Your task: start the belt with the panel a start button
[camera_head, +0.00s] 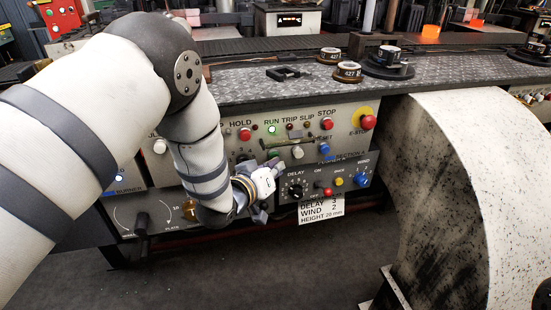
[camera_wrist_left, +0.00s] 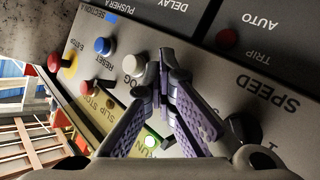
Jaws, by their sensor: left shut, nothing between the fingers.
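The white button also shows in the left wrist view (camera_wrist_left: 133,64). The RUN lamp (camera_head: 272,129) glows green, also in the left wrist view (camera_wrist_left: 151,141). My left gripper (camera_head: 275,166) is shut and empty, close to the panel, just left of and below the white button. In the left wrist view its fingertips (camera_wrist_left: 161,78) appear beside the button; contact cannot be told. My right gripper is not in view.
Near the white button are a blue RESET button (camera_head: 322,149), a red STOP button (camera_head: 326,123) and a red E-STOP (camera_head: 367,122). A large pale drum (camera_head: 450,200) stands at right.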

